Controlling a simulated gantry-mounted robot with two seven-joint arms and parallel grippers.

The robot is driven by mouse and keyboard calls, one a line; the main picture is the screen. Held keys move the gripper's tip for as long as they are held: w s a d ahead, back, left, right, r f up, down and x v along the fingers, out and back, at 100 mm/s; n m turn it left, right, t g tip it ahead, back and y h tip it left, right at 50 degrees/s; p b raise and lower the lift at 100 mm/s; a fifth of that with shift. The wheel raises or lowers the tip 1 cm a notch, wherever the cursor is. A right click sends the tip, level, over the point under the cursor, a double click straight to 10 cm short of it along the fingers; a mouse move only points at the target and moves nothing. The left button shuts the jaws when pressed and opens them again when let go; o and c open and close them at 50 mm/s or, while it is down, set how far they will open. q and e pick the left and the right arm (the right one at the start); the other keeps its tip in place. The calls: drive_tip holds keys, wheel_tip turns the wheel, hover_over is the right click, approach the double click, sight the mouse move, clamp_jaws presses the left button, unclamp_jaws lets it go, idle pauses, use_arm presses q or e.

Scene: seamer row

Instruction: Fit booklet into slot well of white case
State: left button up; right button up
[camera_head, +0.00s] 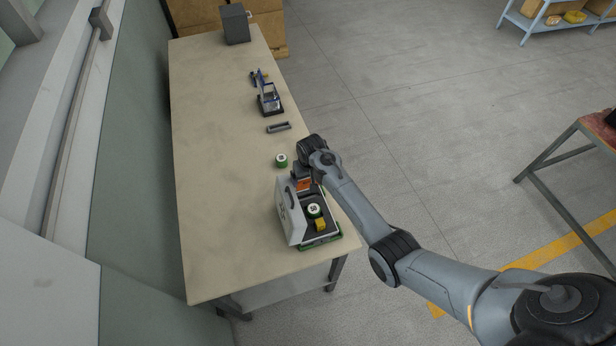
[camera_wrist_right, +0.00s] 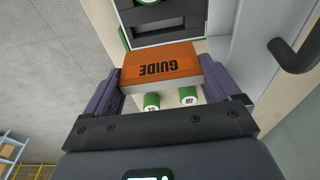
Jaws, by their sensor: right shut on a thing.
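The white case (camera_head: 284,214) stands open at the near end of the table, its lid upright on the left. Its dark insert holds a green can with a white top (camera_head: 314,210) and a yellow item (camera_head: 320,225). My right gripper (camera_head: 304,176) is shut on the orange booklet (camera_head: 303,184), at the case's far edge. In the right wrist view the booklet (camera_wrist_right: 160,65), marked GUIDE, sits between both fingers, and the dark insert (camera_wrist_right: 168,30) shows beyond it. I cannot tell the booklet's height over the case. The slot well is not clearly visible. My left gripper is not in view.
On the table (camera_head: 215,150) a green can (camera_head: 281,160) stands past the case. Farther back are a dark grey holder (camera_head: 278,127), a blue and black device (camera_head: 268,98) and a dark box (camera_head: 235,24). The table's left side is clear.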

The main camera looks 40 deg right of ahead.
sight(308, 187)
drive_tip(key=shift+r+p, duration=0.15)
drive_tip(key=shift+p, duration=0.4)
wheel_tip(308, 187, down, 3)
drive_tip(key=shift+f+b, duration=0.2)
drive_tip(key=shift+b, duration=1)
drive_tip(key=shift+f+b, duration=0.8)
drive_tip(key=shift+f, duration=0.5)
drive_tip(key=shift+p, duration=0.3)
